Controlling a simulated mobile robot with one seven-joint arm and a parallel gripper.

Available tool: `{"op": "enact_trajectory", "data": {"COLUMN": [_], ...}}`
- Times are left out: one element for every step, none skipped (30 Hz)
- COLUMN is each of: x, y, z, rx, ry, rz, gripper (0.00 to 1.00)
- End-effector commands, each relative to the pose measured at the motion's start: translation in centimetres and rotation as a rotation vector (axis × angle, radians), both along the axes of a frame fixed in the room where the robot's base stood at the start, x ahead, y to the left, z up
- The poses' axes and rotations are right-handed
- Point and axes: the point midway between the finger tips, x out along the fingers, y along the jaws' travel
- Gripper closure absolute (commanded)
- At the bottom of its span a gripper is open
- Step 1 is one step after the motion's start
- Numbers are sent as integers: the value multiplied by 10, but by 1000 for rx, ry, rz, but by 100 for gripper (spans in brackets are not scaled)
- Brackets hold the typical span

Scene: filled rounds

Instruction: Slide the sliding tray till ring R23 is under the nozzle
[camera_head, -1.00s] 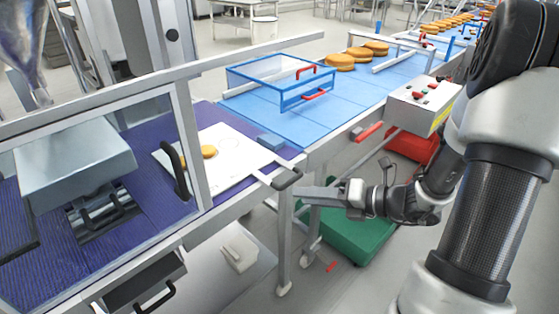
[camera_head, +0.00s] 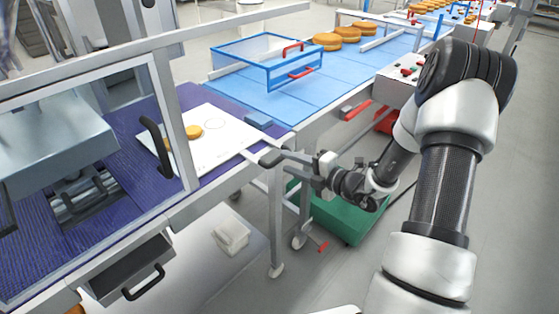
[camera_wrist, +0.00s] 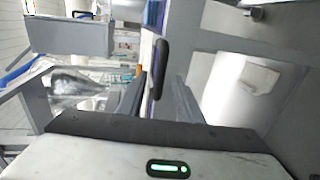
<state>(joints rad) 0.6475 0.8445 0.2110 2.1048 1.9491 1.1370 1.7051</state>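The sliding tray (camera_head: 227,128) is a white plate lying on the purple belt, with an orange-brown round (camera_head: 193,131) and faint ring outlines on it. No ring label is readable, so I cannot tell which is R23. A dark handle (camera_head: 272,157) sticks out at the tray's near right corner. My gripper (camera_head: 287,159) is at this handle. In the wrist view, the two fingers of my gripper (camera_wrist: 158,98) stand apart, with the dark handle (camera_wrist: 161,62) between them and a gap on each side. A clear funnel (camera_wrist: 78,88) shows at left there; the nozzle tip is not visible.
A metal frame post (camera_head: 172,120) with a black grip (camera_head: 156,146) stands beside the tray. A blue-framed clear cover (camera_head: 266,62) sits over the blue belt (camera_head: 330,75). A green bin (camera_head: 335,215) is under my arm.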

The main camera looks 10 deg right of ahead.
Motion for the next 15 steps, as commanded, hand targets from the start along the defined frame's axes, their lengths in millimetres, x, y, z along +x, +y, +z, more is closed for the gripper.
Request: {"op": "enact_trajectory", "data": {"x": [8, 12, 17, 21, 24, 28, 30, 32, 34, 36, 37, 38, 39, 39, 39], "y": [7, 10, 14, 16, 18, 21, 23, 24, 25, 26, 27, 27, 28, 28, 28], "z": [-3, -4, -5, -6, -7, -8, -9, -10, -10, -10, -10, -10, -10, -10, -10], "rx": [1, 0, 0, 0, -1, -2, -2, -2, -1, -1, -1, -2, -1, -1, -1], "ry": [0, 0, 0, 0, 0, 0, 0, 1, 0, 0, 0, 0, 0, -1, 0], "rz": [3, 3, 3, 2, 1, 2, 2, 1, 0, 0, 0, -1, 0, -1, 0], "gripper": [68, 68, 68, 68, 68, 68, 68, 68, 68, 68, 68, 68, 68, 68, 68]}}
